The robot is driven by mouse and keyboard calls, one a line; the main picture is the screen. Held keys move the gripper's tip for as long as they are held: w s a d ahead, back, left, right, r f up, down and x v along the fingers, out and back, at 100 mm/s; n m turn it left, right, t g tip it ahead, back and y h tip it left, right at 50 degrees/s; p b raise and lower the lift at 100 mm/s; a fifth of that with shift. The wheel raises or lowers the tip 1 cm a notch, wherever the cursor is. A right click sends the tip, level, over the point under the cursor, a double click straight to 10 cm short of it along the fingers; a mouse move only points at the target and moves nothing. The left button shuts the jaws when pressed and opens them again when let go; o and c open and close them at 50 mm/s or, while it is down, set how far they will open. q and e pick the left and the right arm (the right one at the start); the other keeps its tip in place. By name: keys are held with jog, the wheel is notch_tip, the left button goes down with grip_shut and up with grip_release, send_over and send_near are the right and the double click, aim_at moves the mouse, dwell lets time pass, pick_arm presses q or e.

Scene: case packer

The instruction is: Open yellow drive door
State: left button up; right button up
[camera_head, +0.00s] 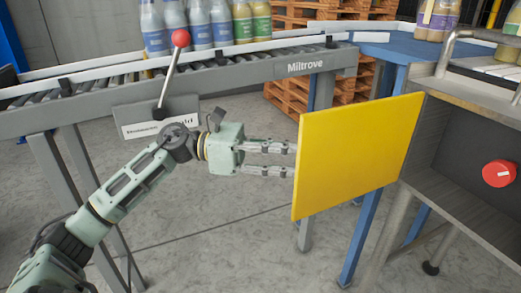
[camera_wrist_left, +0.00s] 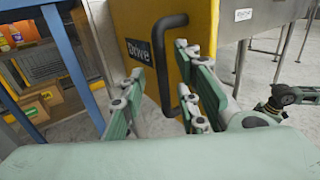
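The yellow drive door (camera_head: 355,155) stands swung out from the grey machine cabinet, its plain face toward the head camera. In the left wrist view the other face of the door (camera_wrist_left: 140,20) shows, with a dark label and a black bar handle (camera_wrist_left: 163,60). My left gripper (camera_head: 290,158) is at the door's left edge, its fingertips partly hidden behind the panel. In the left wrist view its two fingers (camera_wrist_left: 165,85) are spread apart, with the handle between or just beyond them. I cannot tell whether they touch it. My right gripper is not in view.
A roller conveyor (camera_head: 200,88) with several bottles runs behind my left arm. A lever with a red knob (camera_head: 180,38) stands near the arm. The cabinet (camera_head: 460,165) has a red knob (camera_head: 499,173). Wooden pallets (camera_head: 290,95) stand behind. Floor below the gripper is clear.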

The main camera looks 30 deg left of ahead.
pick_arm(q)
jog(key=v, duration=0.9)
jog(key=shift+a, duration=0.2)
